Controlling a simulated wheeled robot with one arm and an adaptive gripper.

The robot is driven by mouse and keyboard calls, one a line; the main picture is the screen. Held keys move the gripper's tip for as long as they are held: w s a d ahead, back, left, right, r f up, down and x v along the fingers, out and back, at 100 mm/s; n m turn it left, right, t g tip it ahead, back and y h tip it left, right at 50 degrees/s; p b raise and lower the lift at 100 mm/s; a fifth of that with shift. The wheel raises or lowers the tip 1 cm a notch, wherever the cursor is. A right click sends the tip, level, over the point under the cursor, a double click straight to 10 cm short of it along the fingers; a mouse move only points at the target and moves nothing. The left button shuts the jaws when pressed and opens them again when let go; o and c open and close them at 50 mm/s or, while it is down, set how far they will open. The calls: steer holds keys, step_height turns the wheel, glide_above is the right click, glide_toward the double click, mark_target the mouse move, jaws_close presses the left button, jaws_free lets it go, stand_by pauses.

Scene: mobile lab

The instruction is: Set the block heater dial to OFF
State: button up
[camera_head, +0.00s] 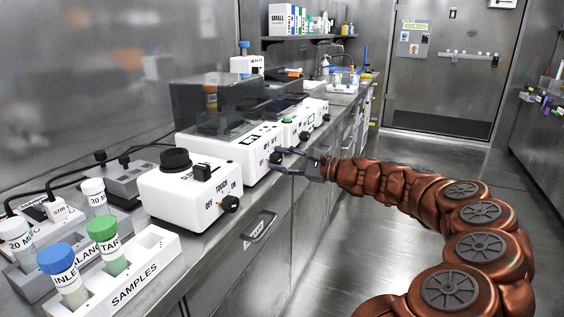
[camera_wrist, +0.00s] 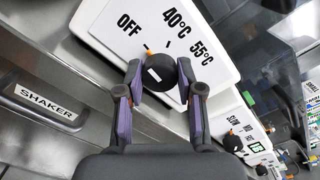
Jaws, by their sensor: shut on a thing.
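The block heater (camera_head: 255,150) is a white box on the bench. Its front panel (camera_wrist: 113,22) fills the upper part of the wrist view, with the labels OFF, 40°C and 55°C around a round black dial (camera_wrist: 158,73). An orange mark shows at the dial's upper left edge, on the side toward OFF, and a short white line is on its face. My gripper (camera_wrist: 160,92) has one purple-padded finger on each side of the dial and is shut on it. In the head view my gripper (camera_head: 279,158) reaches the heater's front from the right.
A white box (camera_head: 185,198) with a TOUCH/ON/OFF knob stands nearer on the bench, beside a SAMPLES rack (camera_head: 150,262) with capped tubes. More devices (camera_head: 300,121) stand farther along. A SHAKER drawer handle (camera_wrist: 45,103) is below the bench edge. The aisle floor is clear.

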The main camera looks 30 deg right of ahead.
stand_by(0.3)
steer(key=o, duration=1.2)
steer(key=shift+c, duration=0.2)
steer(key=v, duration=1.2)
